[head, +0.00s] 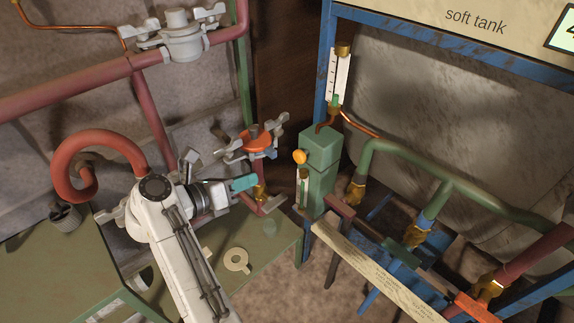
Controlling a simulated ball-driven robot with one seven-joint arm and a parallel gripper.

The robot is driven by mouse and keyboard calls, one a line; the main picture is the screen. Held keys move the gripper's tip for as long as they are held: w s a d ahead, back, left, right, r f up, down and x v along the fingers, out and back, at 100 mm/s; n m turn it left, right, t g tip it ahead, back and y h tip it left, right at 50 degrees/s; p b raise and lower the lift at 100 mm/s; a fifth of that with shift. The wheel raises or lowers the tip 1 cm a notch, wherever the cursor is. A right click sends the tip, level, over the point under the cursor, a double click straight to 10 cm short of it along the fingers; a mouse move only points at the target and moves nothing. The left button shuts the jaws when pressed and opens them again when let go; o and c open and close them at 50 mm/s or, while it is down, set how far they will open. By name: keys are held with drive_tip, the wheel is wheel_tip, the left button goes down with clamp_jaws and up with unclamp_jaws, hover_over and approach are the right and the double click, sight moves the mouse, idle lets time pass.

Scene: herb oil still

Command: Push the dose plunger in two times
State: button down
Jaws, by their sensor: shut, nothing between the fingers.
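A green box (322,150) stands on the blue frame near the middle of the head view. An orange-yellow round knob (299,157) sticks out of its left face and looks like the dose plunger. How far in it sits is hard to tell. My gripper (254,181), with teal fingers, is shut and empty. In the picture it is to the left of the knob and a little lower, with a visible gap between them. A small sight glass (302,188) is on the box below the knob.
An orange-topped clamp fitting (257,141) stands just above my gripper. A green table (260,238) below holds a pale ring (237,260). Green pipe (410,150) and a label plate (370,270) lie right of the box. A gauge (338,78) rises above it.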

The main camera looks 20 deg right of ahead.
sight(297, 160)
drive_tip(key=m, duration=0.6)
drive_tip(key=shift+s+a+m+b, duration=0.15)
drive_tip(key=shift+a+m+b, duration=0.15)
drive_tip(key=shift+a+m, duration=0.1)
drive_tip(key=shift+d, duration=0.15)
drive_tip(key=p+x, duration=0.1)
drive_tip(key=x, duration=0.3)
drive_tip(key=p+x, duration=0.1)
drive_tip(key=x, duration=0.3)
drive_tip(key=r+p+x, duration=0.1)
drive_tip(key=x, duration=0.3)
drive_tip(key=shift+d+f, duration=0.15)
drive_tip(key=shift+d, duration=0.35)
drive_tip(key=shift+w+d, duration=0.25)
drive_tip(key=shift+d, duration=0.15)
